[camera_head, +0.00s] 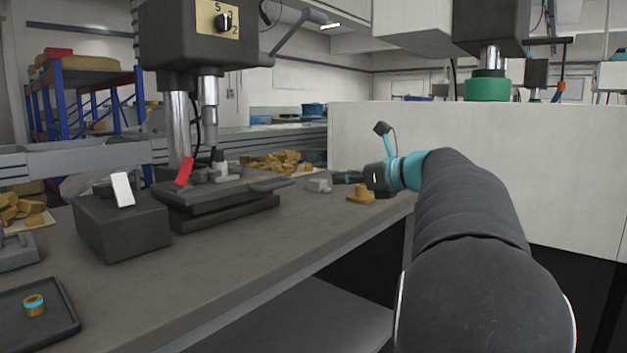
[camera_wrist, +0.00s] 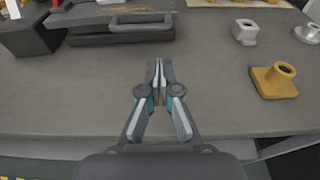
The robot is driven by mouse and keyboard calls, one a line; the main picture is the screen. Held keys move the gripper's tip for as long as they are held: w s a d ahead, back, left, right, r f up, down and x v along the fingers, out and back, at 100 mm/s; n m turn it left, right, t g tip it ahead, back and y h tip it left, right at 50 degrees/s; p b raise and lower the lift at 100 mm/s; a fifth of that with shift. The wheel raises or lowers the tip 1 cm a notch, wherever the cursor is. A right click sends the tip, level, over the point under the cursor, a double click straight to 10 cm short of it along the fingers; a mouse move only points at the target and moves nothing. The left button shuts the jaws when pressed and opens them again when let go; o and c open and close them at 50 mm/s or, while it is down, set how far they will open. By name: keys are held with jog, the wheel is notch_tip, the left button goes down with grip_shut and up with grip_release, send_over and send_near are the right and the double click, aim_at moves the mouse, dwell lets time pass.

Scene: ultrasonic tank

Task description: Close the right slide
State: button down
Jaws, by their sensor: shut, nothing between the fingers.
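I cannot make out a part that is clearly the right slide in either view. My gripper (camera_head: 345,177) is at the end of my outstretched arm, over the right end of the grey workbench (camera_head: 290,235). In the wrist view my gripper (camera_wrist: 158,68) is shut and empty, with its fingertips together above the bench top. It points toward the dark machine base with a handle-like bar (camera_wrist: 118,37), and bare bench lies between them. A yellow flanged part (camera_head: 360,194) is close to my gripper in the head view; it also shows right of the fingers in the wrist view (camera_wrist: 274,82).
A drill press (camera_head: 190,40) stands on its base (camera_head: 215,200), beside a dark box (camera_head: 122,228). A grey metal part (camera_head: 320,185) lies near my gripper. A black tray (camera_head: 50,325) is at front left. A large white panel (camera_head: 560,165) stands right of the bench.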

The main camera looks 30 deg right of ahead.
aim_at(291, 182)
jog(key=x, duration=1.3)
jog(key=shift+a, duration=0.15)
